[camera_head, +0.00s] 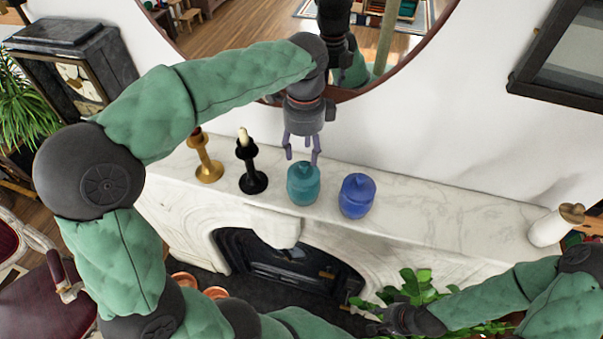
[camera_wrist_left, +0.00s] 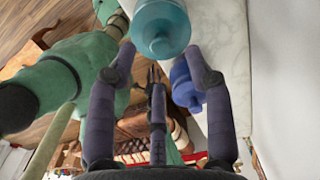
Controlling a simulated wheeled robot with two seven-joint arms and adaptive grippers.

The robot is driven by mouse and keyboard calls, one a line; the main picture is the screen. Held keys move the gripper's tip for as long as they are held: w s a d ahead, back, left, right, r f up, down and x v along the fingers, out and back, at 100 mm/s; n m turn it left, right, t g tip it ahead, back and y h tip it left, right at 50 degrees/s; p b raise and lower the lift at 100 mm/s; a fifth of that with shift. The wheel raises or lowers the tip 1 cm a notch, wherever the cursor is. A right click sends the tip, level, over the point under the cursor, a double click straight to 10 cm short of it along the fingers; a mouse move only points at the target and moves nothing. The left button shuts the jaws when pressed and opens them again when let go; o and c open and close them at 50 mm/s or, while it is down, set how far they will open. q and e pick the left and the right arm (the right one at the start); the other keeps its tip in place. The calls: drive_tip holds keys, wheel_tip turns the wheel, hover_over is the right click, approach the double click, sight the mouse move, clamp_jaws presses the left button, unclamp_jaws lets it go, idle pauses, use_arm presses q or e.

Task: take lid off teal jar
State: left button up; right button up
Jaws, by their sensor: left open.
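The teal jar (camera_head: 302,190) stands upright on the marble mantel with its knobbed lid (camera_head: 303,171) on top. My left gripper (camera_head: 302,157) hangs just above the jar, fingers spread and pointing down, holding nothing. In the left wrist view the teal jar (camera_wrist_left: 160,14) is at the top edge, its lid knob towards the open fingers (camera_wrist_left: 160,60). I cannot tell from the pictures whether any finger touches the lid. My right gripper (camera_head: 392,320) is low in the head view, in front of the fireplace and away from the jar; its fingers are unclear.
A blue jar (camera_head: 357,198) stands close to the right of the teal jar. A black candlestick (camera_head: 252,172) and a gold candlestick (camera_head: 207,165) stand to the left. The wall and round mirror (camera_head: 350,98) are close behind.

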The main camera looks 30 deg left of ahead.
sight(303, 164)
use_arm(q)
drive_tip(key=shift+f+p, duration=0.4)
drive_tip(key=shift+f, duration=2.35)
clamp_jaws()
